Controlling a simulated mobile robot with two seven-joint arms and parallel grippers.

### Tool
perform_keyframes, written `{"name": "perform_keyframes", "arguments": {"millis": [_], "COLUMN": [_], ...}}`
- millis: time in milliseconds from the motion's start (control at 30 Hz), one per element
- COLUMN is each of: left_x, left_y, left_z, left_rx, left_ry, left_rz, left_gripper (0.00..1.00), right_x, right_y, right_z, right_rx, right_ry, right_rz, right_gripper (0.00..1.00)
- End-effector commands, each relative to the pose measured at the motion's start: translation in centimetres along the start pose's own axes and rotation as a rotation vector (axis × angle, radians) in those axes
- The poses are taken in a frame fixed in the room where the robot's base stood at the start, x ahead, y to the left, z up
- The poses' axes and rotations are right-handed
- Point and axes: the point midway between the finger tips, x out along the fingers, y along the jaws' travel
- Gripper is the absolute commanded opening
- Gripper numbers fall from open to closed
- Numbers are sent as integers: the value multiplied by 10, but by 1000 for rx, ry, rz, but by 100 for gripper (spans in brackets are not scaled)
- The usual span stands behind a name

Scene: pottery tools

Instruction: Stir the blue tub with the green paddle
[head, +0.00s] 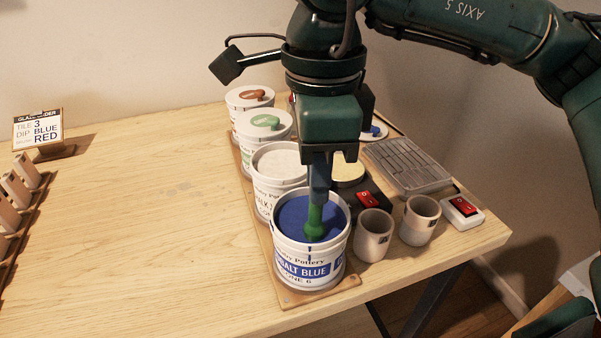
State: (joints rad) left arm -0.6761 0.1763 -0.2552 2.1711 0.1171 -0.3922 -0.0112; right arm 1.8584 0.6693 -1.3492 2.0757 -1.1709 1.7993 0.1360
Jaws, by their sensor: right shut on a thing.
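The blue tub (309,282) is a white pot labelled cobalt blue, full of blue glaze, at the near end of a row of tubs. My right gripper (319,180) points straight down over it and is shut on the green paddle (315,218). The paddle is upright, with its lower end at the blue surface inside the tub. How deep it goes is hidden by the glaze. My left gripper is not in view.
Two grey cups (373,243) (419,227) and a red switch (463,207) stand to the right. The table's middle (150,220) is clear.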

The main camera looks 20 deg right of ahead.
Motion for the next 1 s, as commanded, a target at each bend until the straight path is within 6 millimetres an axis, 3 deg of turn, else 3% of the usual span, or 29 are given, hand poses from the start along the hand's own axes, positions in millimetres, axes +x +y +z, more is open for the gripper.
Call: {"name": "perform_keyframes", "arguments": {"millis": [233,567,800,1000], "left_x": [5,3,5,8], "left_y": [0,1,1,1], "left_z": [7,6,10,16], "left_rx": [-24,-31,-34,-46], "left_ry": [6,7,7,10], "left_rz": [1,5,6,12], "left_gripper": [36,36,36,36], "right_x": [2,0,1,2], "right_y": [-16,-41,-32,-13], "right_z": [-18,0,22,24], "right_rx": [2,-4,-5,-5], "right_ry": [-1,0,1,1], "right_rz": [2,2,-1,-1], "right_gripper": [0,0,0,0]}}
